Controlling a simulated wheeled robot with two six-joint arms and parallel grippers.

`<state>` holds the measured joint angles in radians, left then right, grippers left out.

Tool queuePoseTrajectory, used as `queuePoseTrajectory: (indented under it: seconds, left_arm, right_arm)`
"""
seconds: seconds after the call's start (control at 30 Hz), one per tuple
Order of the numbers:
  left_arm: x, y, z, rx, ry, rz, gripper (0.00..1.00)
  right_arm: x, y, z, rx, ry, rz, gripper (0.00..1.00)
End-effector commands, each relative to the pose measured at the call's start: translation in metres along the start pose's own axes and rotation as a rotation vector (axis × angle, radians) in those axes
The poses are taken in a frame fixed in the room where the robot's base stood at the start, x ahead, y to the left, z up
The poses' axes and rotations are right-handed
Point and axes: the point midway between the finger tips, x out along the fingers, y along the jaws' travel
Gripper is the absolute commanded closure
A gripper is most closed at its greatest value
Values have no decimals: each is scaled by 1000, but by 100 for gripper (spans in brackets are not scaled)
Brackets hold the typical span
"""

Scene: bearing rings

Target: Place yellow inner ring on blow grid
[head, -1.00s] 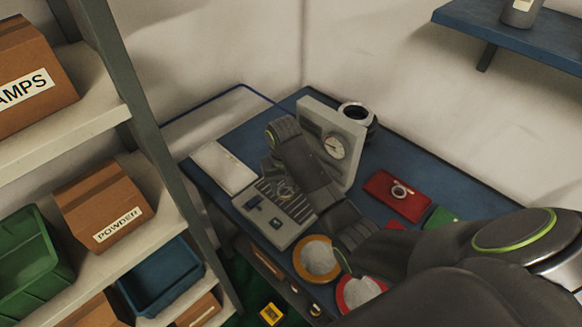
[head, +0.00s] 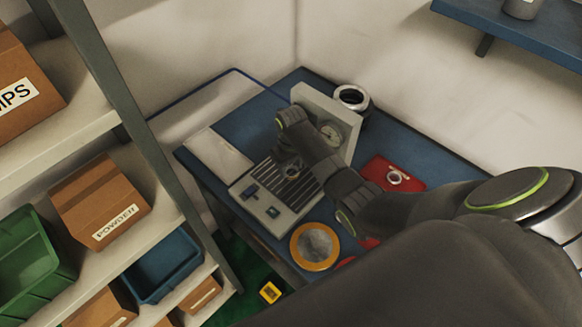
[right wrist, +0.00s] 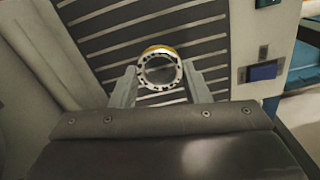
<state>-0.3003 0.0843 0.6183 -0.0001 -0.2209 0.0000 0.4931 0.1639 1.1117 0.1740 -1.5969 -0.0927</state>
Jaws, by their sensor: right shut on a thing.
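The yellow inner ring (right wrist: 146,50) is between the fingertips of my right gripper (right wrist: 160,74), shown in the right wrist view. Its pale, notched face is toward the camera and yellow shows along its top edge. In the head view, the ring (head: 292,174) is small and dark under the right gripper (head: 290,166). The striped blow grid (head: 312,191) lies beneath and also fills the background of the wrist view (right wrist: 110,42). I cannot tell whether the ring touches the slats. My left gripper is not in view.
The gauge block (head: 352,130) stands behind the grid, partly hidden by my right arm. A white tray (head: 217,160) lies to the left. A red tray (head: 412,186) with a ring lies to the right. An orange-rimmed dish (head: 296,258) is at the front edge.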

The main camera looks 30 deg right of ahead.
Motion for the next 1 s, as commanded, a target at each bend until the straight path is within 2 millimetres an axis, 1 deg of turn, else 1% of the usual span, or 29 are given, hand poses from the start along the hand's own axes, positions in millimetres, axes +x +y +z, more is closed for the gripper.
queuePoseTrajectory:
  seconds: [0.03,0.13,0.4,0.53,0.57,0.7,1.0]
  left_arm:
    - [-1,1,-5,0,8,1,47]
    - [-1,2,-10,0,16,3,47]
    - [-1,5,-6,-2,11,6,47]
    - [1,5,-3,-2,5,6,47]
    - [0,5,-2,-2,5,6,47]
    - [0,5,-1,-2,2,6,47]
    - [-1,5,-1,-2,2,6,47]
  right_arm:
    - [5,0,0,0,-1,0,82]
    - [11,0,0,-1,1,1,82]
    - [12,0,-1,-1,2,1,82]
    - [16,0,0,-1,2,1,82]
    - [15,0,0,-1,2,1,53]
    - [15,0,0,-1,1,1,36]
    - [13,0,0,0,2,1,36]
